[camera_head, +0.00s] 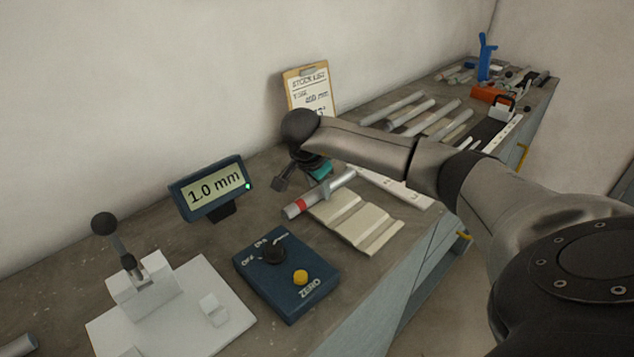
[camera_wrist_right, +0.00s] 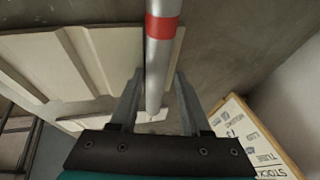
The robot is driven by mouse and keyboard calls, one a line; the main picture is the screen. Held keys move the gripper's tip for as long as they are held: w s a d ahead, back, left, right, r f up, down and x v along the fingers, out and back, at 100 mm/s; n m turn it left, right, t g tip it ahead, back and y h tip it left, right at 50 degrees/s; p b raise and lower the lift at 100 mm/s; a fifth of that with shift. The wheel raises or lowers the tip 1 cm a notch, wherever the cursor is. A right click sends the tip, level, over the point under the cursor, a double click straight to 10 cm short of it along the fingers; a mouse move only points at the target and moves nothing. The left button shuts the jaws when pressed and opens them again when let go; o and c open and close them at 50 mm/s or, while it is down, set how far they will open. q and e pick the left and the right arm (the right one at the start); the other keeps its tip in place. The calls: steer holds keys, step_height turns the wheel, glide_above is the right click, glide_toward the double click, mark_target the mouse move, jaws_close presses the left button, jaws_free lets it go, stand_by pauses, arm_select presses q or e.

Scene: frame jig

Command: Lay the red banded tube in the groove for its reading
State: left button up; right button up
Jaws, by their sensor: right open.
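The red banded tube (camera_head: 322,194) is a grey tube with a red band near its left end. It lies along the far-left edge of the cream grooved block (camera_head: 356,222); I cannot tell whether it rests on the bench or on the block's edge. The block's visible grooves look empty. My right gripper (camera_head: 300,181) is open above the tube. In the right wrist view the tube (camera_wrist_right: 164,60) runs between the open fingers (camera_wrist_right: 158,92), and the block (camera_wrist_right: 75,60) is to its left. My left gripper is not in view.
A display (camera_head: 208,188) reads 1.0 mm. A blue switch box (camera_head: 287,275) stands in front of it, and a white lever fixture (camera_head: 160,300) is at left. A stock list clipboard (camera_head: 308,90) leans on the wall. Several tubes (camera_head: 425,113) lie at the back right.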

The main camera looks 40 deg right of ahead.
steer(key=p+v, duration=0.1)
steer(key=v, duration=1.4)
steer(key=shift+r+p, duration=0.15)
steer(key=shift+p, duration=0.25)
